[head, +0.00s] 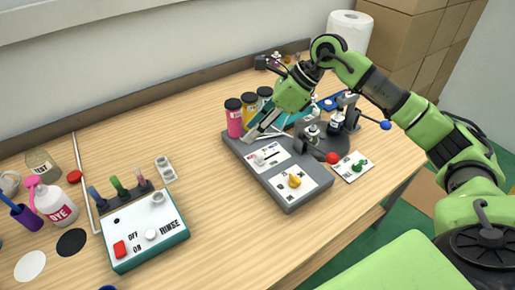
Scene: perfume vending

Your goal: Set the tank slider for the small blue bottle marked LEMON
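A grey dispenser base (290,206) stands right of the middle of the table. A white panel (277,157) on it carries a small slider, whose setting is too small to read. Behind the panel stand a pink tank (234,120), a yellow tank (249,106) and a third dark-capped tank (264,97), partly hidden. My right gripper (262,128) points down in front of the tanks, just behind the slider panel; its finger gap and any contact are unclear. My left gripper is out of view. No bottle can be read as LEMON.
A yellow knob (294,181) sits on the base's front panel. A round dark stand (336,142) with small bottles is to its right, beside a card with a green piece (358,165). A rinse box (146,232) and a DYE bottle (54,205) stand left. Table between is clear.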

